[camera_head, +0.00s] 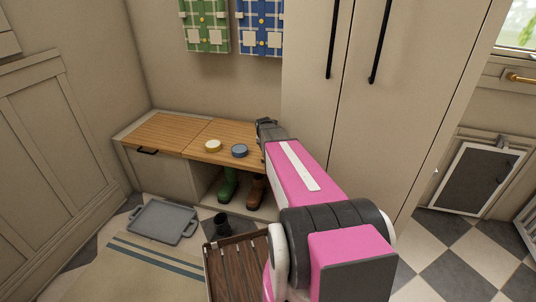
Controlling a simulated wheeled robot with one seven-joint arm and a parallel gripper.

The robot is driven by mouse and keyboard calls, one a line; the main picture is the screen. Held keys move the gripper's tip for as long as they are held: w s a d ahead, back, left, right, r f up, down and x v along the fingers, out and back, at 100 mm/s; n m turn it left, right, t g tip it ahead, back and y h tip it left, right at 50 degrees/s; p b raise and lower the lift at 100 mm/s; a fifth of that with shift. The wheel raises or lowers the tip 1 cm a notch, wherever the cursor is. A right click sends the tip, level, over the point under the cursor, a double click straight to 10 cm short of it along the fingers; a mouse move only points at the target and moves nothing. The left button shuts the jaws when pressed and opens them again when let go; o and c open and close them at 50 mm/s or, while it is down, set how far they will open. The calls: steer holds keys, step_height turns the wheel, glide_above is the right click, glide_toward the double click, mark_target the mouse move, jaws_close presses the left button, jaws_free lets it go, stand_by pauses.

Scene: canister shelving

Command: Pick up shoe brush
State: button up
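I cannot make out a shoe brush in this view; my arm covers the right end of the bench. Two small round tins, one yellowish (213,146) and one blue-grey (239,151), sit on the wooden bench top (165,131). My gripper (265,127) is at the far end of my pink arm, by the right end of the bench near the tall cabinet. It is small, dark and partly hidden by the arm, so its fingers do not show clearly.
Under the bench stand a green boot (228,186) and a brown boot (257,191). A grey tray (162,222), a small black object (221,223) and a brown slatted crate (236,268) are on the floor. A tall cabinet (312,110) stands at the right.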

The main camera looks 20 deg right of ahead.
steer(key=shift+f, duration=0.25)
stand_by(0.4)
steer(key=c, duration=1.1)
